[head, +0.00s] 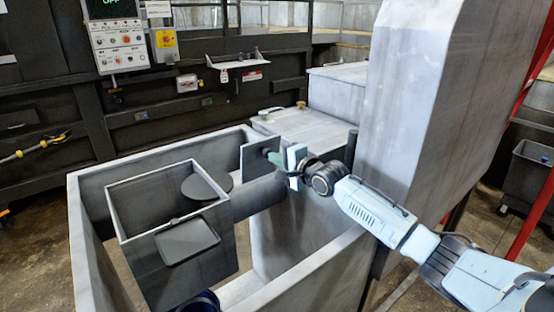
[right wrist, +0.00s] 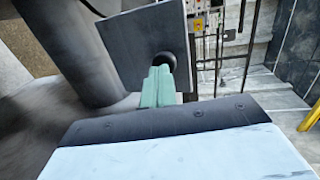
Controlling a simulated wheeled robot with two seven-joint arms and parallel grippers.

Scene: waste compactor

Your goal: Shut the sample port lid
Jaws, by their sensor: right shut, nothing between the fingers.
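A flat grey square plate (head: 258,152), which looks like the sample port lid, stands upright beside a thick grey pipe (head: 258,198). In the right wrist view the plate (right wrist: 135,45) has a round dark knob (right wrist: 163,61) near its edge, and the pipe (right wrist: 82,55) is to its left. My right gripper (head: 274,158) is shut and empty, its green fingertips at the plate's knob side. In the right wrist view the fingertips (right wrist: 158,75) overlap the knob; I cannot tell whether they touch it. The port opening is not clearly visible. My left gripper is not in view.
The pipe joins an open grey box (head: 150,262) inside a pale-walled hopper (head: 330,258). A tall grey housing (head: 415,90) rises close behind my right arm. A control panel (head: 118,40) is at the back left. The space above the box is clear.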

